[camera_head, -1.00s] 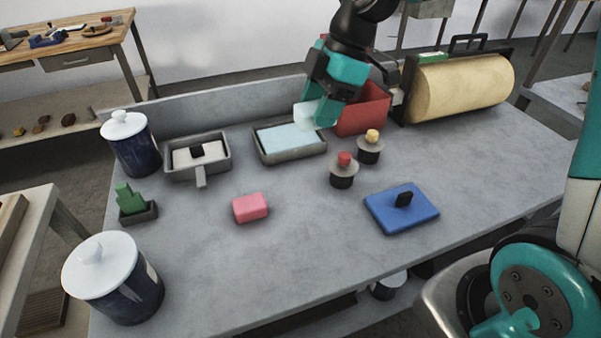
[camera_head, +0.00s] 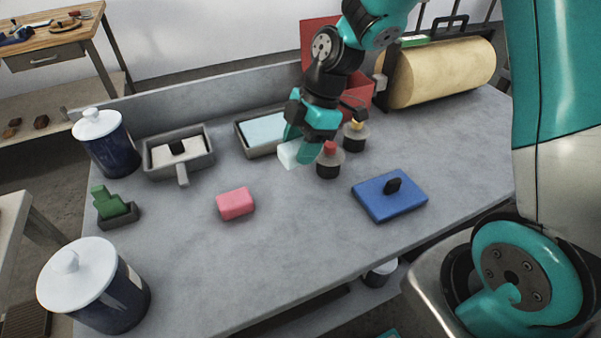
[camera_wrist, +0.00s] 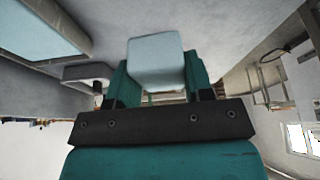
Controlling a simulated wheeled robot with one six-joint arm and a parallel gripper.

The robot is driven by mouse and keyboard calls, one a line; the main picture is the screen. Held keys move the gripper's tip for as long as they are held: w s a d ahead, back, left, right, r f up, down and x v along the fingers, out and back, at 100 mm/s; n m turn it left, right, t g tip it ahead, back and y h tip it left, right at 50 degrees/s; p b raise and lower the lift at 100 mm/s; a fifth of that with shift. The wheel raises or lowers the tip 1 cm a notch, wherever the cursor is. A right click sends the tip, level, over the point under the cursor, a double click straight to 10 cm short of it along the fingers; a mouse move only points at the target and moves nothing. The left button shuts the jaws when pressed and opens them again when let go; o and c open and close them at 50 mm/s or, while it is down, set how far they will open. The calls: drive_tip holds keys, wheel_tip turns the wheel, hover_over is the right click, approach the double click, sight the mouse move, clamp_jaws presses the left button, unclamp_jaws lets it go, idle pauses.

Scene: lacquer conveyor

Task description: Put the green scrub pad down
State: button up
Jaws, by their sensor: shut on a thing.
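My gripper (camera_head: 299,147) is shut on a pale, whitish block (camera_head: 287,154), which also shows between the teal fingers in the wrist view (camera_wrist: 155,62). The block looks held above the grey table, in front of the tray with a pale blue surface; the exact height cannot be told. The held block does not look green. A flat green piece (camera_head: 415,41) lies on top of the machine with the yellow roll at the back right. A stepped green object (camera_head: 107,203) stands in a small dark holder at the left.
A pink block (camera_head: 235,203) and a blue plate with a black knob (camera_head: 390,197) lie on the grey table (camera_head: 290,225). Two dark knobbed pots stand right of my gripper, the red-topped one (camera_head: 330,163) very close. Navy jars (camera_head: 105,145) stand left. The table's front middle is clear.

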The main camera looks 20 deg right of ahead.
sight(295, 187)
wheel_tip(295, 187, down, 8)
drive_tip(key=shift+r, duration=0.25)
drive_tip(key=shift+f, duration=0.15)
drive_tip(key=o, duration=0.9)
drive_tip(key=shift+c, duration=0.2)
